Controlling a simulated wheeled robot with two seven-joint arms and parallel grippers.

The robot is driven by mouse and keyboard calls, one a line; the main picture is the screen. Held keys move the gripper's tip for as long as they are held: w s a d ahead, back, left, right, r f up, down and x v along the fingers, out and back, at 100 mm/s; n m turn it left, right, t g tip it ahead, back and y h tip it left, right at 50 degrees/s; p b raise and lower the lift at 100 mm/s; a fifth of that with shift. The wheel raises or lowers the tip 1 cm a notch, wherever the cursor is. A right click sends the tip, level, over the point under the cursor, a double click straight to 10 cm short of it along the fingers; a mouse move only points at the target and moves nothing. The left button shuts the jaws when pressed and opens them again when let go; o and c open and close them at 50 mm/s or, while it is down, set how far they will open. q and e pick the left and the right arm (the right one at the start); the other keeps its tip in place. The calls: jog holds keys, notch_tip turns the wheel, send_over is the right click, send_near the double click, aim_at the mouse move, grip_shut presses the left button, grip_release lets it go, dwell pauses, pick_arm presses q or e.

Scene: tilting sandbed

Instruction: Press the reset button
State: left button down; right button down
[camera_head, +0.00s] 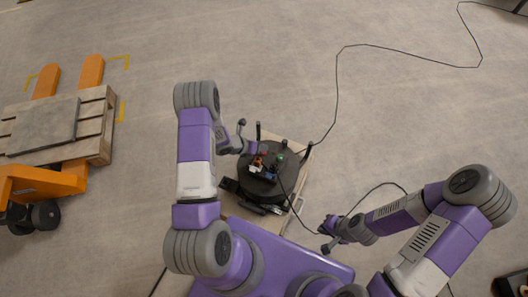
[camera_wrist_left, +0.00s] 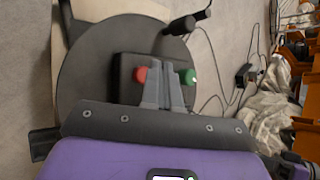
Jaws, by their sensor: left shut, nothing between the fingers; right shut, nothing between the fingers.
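A dark control box (camera_wrist_left: 124,88) with a red button (camera_wrist_left: 141,75) and a green button (camera_wrist_left: 189,77) sits on a round dark disc (camera_wrist_left: 82,70). The green button (camera_head: 280,157) also shows in the head view. No reset label is readable on either button. My left gripper (camera_wrist_left: 163,70) is shut and empty, its fingertips showing between the two buttons in the left wrist view; contact cannot be told. In the head view, my left gripper (camera_head: 252,148) is at the disc's far left side. My right gripper (camera_head: 326,238) is shut and empty, to the right of the disc.
The disc stands on a light wooden base (camera_head: 304,180). A black cable (camera_head: 336,95) runs over the floor from it. A pallet (camera_head: 95,125) on an orange pallet truck (camera_head: 45,183) stands at the left.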

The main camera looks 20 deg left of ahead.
aim_at(262, 153)
pick_arm(q)
jog(key=shift+f, duration=0.1)
jog(key=shift+f, duration=0.35)
jog(key=shift+f, duration=0.5)
dwell(1.1)
jog(key=shift+r, duration=0.1)
jog(key=shift+r+p, duration=0.55)
jog(key=shift+r, duration=0.3)
jog(key=shift+r+p, duration=1.55)
jog(key=shift+r, duration=1)
jog(key=shift+f, duration=0.1)
